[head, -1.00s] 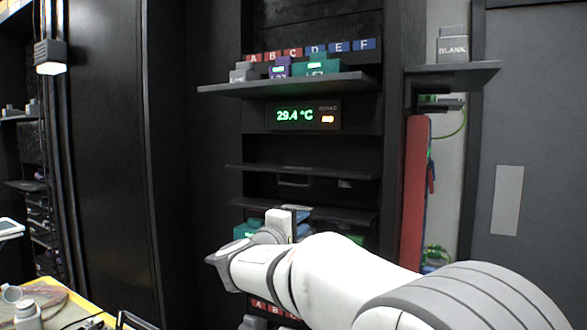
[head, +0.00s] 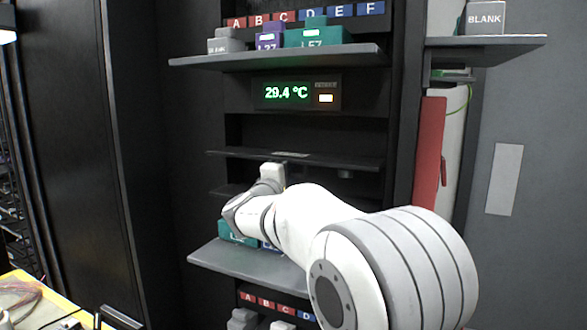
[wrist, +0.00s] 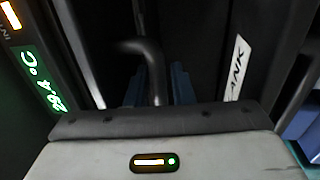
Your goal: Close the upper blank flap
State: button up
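The upper blank flap (head: 345,161) shows in the head view as a thin dark board sticking out of the rack below the temperature display, with a light plate on it. In the wrist view a dark curved bar handle (wrist: 150,55) stands beside a white label (wrist: 237,68) reading "ANK", its start hidden. My gripper (wrist: 157,85) has its two bluish fingers apart, one on each side of the handle bar, with gaps visible. In the head view my wrist (head: 270,175) is just below the flap's front edge and hides the fingertips.
A temperature display (head: 290,93) reads 29.4 °C above the flap. An upper shelf (head: 280,57) holds purple, teal and grey modules. Another dark board lies below the flap, and a grey shelf (head: 225,258) with teal modules below that. A BLANK block (head: 486,18) stands on a side shelf.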

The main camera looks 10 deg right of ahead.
jog(key=shift+w+d, duration=0.2)
jog(key=shift+w, duration=0.05)
jog(key=shift+c, duration=0.4)
grip_shut()
